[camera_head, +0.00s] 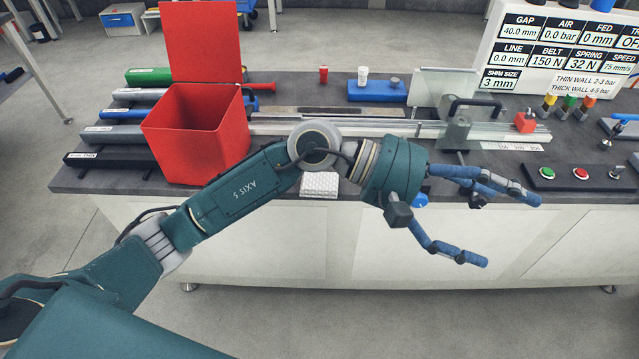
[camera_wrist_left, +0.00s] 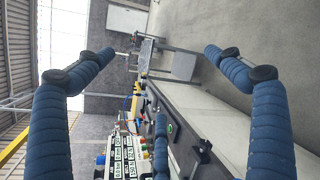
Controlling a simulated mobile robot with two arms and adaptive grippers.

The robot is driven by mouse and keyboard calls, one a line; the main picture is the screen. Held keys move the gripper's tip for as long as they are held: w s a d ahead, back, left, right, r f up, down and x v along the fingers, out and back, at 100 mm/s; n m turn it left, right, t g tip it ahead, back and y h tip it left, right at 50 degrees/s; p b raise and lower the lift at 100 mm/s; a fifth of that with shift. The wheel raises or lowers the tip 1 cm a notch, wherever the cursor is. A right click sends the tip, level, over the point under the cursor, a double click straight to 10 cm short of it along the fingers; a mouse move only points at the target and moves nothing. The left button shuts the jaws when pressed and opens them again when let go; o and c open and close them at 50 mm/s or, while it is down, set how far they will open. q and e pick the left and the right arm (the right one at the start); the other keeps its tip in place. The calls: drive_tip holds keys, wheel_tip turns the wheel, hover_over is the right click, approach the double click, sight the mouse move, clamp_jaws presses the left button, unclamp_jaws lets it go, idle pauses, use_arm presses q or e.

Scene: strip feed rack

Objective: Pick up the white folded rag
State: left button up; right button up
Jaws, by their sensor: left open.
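The white folded rag (camera_head: 320,185) lies at the front edge of the dark bench top, right of the red bin. My left forearm crosses just above it in the head view and may hide part of it. My left gripper (camera_head: 508,230) is open and empty, to the right of the rag and in front of the bench, with its fingers pointing right. In the left wrist view the open fingers (camera_wrist_left: 158,58) spread wide with nothing between them, and the rag does not show. My right gripper is not in view.
The red open bin (camera_head: 195,135) stands upright on the bench (camera_head: 85,180) left of the rag. A metal rail (camera_head: 370,128) runs behind the rag. Buttons (camera_head: 581,173) and a sign board (camera_head: 560,50) are at the right.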

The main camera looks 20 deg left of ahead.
use_arm(q)
drive_tip(key=w+a+f+m+y, duration=0.3)
drive_tip(key=a+f+y, duration=0.1)
drive_tip(key=f, duration=0.2)
drive_tip(key=m+t+y, duration=0.4)
drive_tip(key=y, duration=0.8)
approach(319, 181)
drive_tip(key=f, duration=0.1)
drive_tip(key=w, duration=0.1)
drive_tip(key=f+p, duration=0.1)
drive_tip(key=shift+w+d+f+g, duration=0.3)
drive_tip(key=shift+w+d+f, duration=0.05)
drive_tip(key=x, duration=0.1)
drive_tip(key=p+x, duration=0.1)
drive_tip(key=x, duration=0.1)
drive_tip(key=p+x, duration=0.1)
drive_tip(key=shift+s+a+f, duration=0.2)
drive_tip(key=shift+a+f, duration=0.15)
drive_tip(key=shift+a, duration=0.05)
drive_tip(key=shift+w+f, duration=0.25)
drive_tip(key=shift+f, duration=0.25)
drive_tip(key=c, duration=1.3)
